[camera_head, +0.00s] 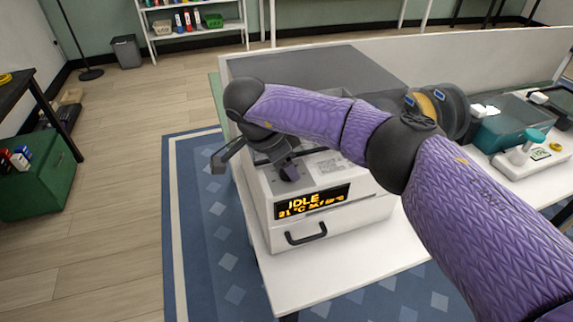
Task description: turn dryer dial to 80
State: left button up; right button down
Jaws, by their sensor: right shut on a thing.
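The dryer (345,218) is a white box on a white table, with a lit display (312,202) on its front. The display reads IDLE, with about 21 °C below it; the rest of that line is too small to read surely. My right arm reaches over the dryer from the right. My right gripper (288,170) points down at the control area behind the display and is shut on the dial. The dial is mostly hidden by the fingers, so its setting cannot be read. My left gripper is not in view.
A dark handle (306,234) sits on the dryer's front below the display. Filament spools (450,108) stand to the right behind my arm. A teal-topped device (522,148) is further right. The white table (345,268) is bare in front of the dryer.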

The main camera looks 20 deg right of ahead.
jog(key=shift+m+g, duration=0.4)
jog(key=shift+m, duration=0.5)
jog(key=shift+c, duration=1.1)
grip_release()
